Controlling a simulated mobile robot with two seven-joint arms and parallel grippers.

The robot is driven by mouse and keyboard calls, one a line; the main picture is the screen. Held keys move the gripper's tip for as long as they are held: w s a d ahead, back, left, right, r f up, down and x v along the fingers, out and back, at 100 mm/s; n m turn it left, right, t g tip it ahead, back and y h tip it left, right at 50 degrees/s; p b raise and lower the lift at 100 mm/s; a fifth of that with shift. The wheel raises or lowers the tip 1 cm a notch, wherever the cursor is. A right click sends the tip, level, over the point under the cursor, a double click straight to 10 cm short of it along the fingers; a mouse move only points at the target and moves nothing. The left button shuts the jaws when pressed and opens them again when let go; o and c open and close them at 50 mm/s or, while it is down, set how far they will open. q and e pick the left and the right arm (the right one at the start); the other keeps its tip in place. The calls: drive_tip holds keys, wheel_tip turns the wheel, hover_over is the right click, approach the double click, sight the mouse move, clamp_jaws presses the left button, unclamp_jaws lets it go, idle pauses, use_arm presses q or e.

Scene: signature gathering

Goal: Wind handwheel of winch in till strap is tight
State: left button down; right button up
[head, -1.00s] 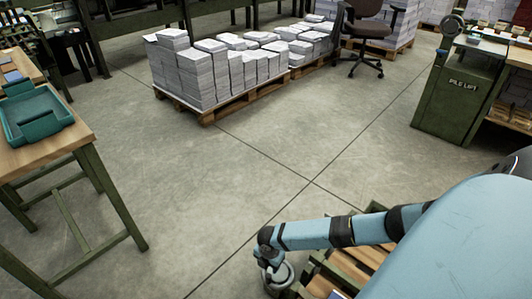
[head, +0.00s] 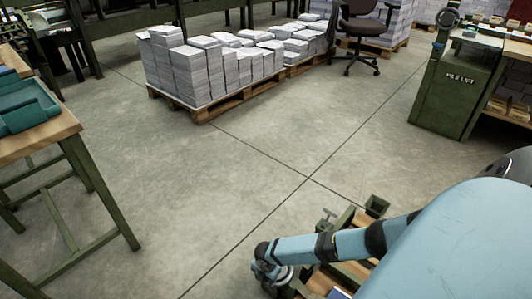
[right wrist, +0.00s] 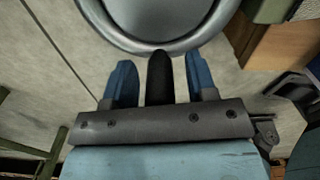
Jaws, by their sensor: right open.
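A grey handwheel rim (right wrist: 160,42) curves across the top of the right wrist view. A black handle (right wrist: 160,80) at the rim stands between the two blue fingers of my right gripper (right wrist: 160,68). The fingers are open, one on each side of the handle, with gaps showing. In the head view my right gripper (head: 272,282) is at the bottom, beside a wood and green frame (head: 345,225). There the wheel is mostly hidden by my arm. The winch body and the strap cannot be made out. My left gripper is not in view.
A wooden workbench (head: 60,140) with a green tray (head: 25,108) stands at left. A pallet (head: 205,112) of paper stacks (head: 190,70) and an office chair (head: 358,30) are behind. A green pile lift cabinet (head: 455,90) stands at right. The floor between is clear.

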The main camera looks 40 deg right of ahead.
clamp_jaws()
